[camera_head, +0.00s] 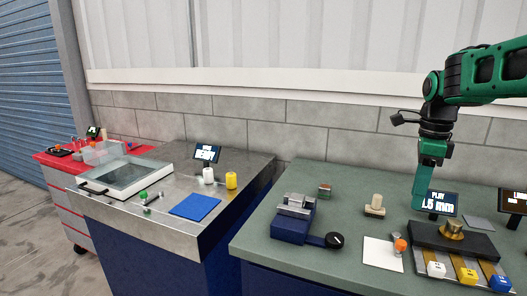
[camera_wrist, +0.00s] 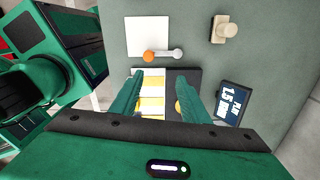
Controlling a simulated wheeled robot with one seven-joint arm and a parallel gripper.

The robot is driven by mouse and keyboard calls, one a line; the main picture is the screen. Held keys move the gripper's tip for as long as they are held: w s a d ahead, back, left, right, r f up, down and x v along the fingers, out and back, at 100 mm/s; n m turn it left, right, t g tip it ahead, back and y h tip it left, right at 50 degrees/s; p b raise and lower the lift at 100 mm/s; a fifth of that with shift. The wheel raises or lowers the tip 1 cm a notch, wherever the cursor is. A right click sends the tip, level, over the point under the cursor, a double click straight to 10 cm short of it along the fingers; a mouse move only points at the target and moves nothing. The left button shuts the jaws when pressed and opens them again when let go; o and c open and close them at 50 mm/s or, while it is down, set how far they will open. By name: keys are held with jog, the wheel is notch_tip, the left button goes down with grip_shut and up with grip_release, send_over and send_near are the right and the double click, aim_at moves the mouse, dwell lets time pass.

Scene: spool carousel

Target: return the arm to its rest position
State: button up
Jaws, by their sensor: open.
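My green arm reaches in from the right in the head view. My gripper (camera_head: 419,205) points down above the back of the green worktop (camera_head: 262,240), left of the screen reading "PLAY 1.5 mm" (camera_head: 441,203). In the wrist view my gripper (camera_wrist: 158,78) shows two green fingers spread apart with nothing between them. Below the fingers lies the black block (camera_head: 455,239) with a brass piece (camera_head: 452,230) on it; the fingers hide part of it in the wrist view.
A white sheet (camera_head: 378,252) and an orange-ended part (camera_head: 401,246) lie left of the block. A beige stamp-like piece (camera_head: 375,206) and a blue device (camera_head: 293,220) stand further left. White, yellow and blue cubes line the front edge. A block wall is behind.

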jog(key=s+f+n, duration=0.4)
jog(key=s+n, duration=0.2)
jog(key=s, duration=0.3)
jog(key=s+d+f+n, duration=0.1)
jog(key=s+f+n, duration=0.2)
jog(key=s+n, duration=0.3)
jog(key=s+d+f+n, duration=0.1)
jog(key=s+f+n, duration=0.3)
jog(key=s, duration=0.8)
jog(key=shift+s+f+n, duration=0.2)
jog(key=shift+f+n, duration=0.15)
jog(key=shift+n, duration=0.65)
jog(key=shift+w+f, duration=0.25)
jog(key=shift+w, duration=0.4)
jog(key=shift+o, duration=0.5)
